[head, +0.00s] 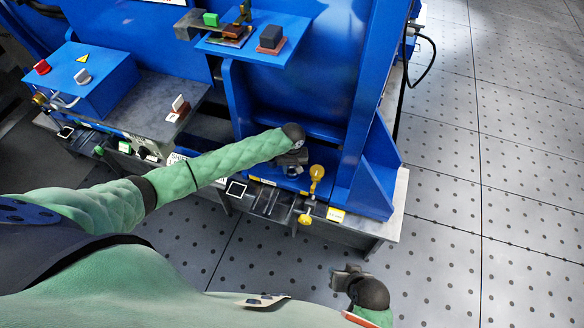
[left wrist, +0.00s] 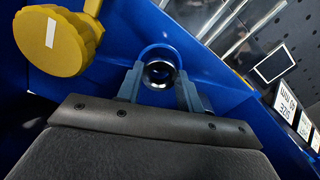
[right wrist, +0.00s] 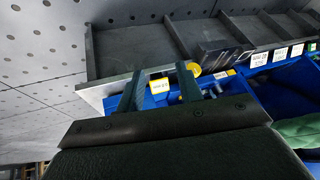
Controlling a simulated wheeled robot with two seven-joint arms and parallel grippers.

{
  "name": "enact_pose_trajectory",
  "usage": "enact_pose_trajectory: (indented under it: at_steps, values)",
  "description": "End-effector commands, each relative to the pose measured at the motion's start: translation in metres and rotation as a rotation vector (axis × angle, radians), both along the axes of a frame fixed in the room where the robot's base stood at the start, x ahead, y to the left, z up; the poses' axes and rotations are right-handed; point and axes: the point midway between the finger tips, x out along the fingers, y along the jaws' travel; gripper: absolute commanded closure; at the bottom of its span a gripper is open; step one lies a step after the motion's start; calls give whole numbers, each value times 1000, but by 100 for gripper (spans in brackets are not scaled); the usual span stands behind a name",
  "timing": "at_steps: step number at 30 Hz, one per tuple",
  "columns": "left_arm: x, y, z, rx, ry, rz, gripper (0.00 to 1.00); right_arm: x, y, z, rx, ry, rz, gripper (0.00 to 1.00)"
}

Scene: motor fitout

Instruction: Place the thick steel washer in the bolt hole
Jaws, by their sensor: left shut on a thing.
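My left gripper (head: 291,162) is low inside the blue machine frame, between its upright ribs. In the left wrist view its two fingers (left wrist: 160,88) are closed on the sides of a dark, shiny ring, the thick steel washer (left wrist: 159,75). A rounded blue edge (left wrist: 160,50) shows just behind the washer; I cannot tell whether this is the bolt hole or whether the washer touches it. In the head view the washer is hidden by the gripper. My right gripper (head: 350,277) is away from the machine, at the lower right; its fingers (right wrist: 158,88) are apart and empty.
A yellow knob (left wrist: 65,40) is close beside the left gripper; a yellow handle (head: 317,173) stands right of it in the head view. A blue rib (head: 375,175) rises at the right. A blue shelf (head: 262,42) carries small blocks. The perforated floor (head: 490,200) is clear.

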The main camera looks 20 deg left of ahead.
Motion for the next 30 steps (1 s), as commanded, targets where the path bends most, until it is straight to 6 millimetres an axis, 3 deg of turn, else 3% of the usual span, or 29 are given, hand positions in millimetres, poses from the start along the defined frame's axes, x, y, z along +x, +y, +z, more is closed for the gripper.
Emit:
enact_pose_trajectory:
  at_steps: [22,23,24,26,30]
  values:
    - [0,0,-9,-1,0,0,93,3,-1,23,0,-1,4,64]
    - [0,0,-9,0,0,0,62,3,-1,23,0,0,4,64]
    - [0,0,-9,0,0,0,54,3,-1,22,0,1,4,64]
    - [0,0,-9,0,0,0,42,2,-1,21,-1,3,4,64]
    - [0,0,-9,0,0,0,42,-1,-1,19,-1,8,4,64]
